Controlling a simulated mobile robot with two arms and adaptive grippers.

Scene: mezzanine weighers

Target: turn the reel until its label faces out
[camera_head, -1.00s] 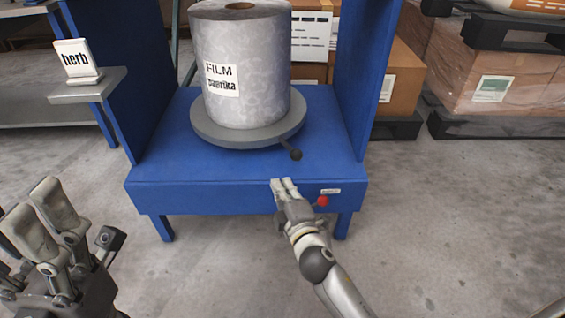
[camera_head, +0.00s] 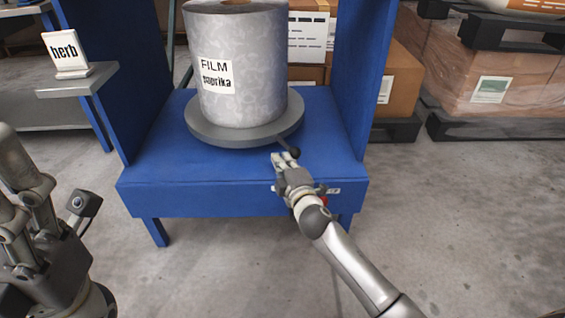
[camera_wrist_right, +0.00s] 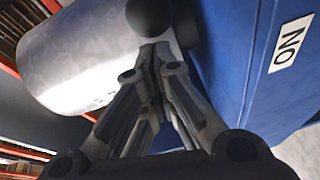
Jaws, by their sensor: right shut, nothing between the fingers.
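The reel (camera_head: 258,75) is a grey patterned upright roll on a round grey turntable (camera_head: 232,137) in a blue stand. Its white label "FILM paprika" (camera_head: 217,74) shows on the near side, left of the reel's middle. A short handle with a dark knob (camera_head: 294,153) sticks out at the turntable's front right. My right gripper (camera_head: 280,159) is shut and empty, right by the knob. In the right wrist view the knob (camera_wrist_right: 150,14) is just beyond the fingertips (camera_wrist_right: 154,48); I cannot tell whether they touch. My left gripper (camera_head: 22,185) is at the left edge, partly cut off.
Blue side walls (camera_head: 352,75) flank the turntable. A red button (camera_head: 321,189) on the stand's front is partly hidden by my right gripper. A "herb" card (camera_head: 67,54) stands on a grey shelf (camera_head: 80,82) at left. Cartons (camera_head: 398,78) stand behind.

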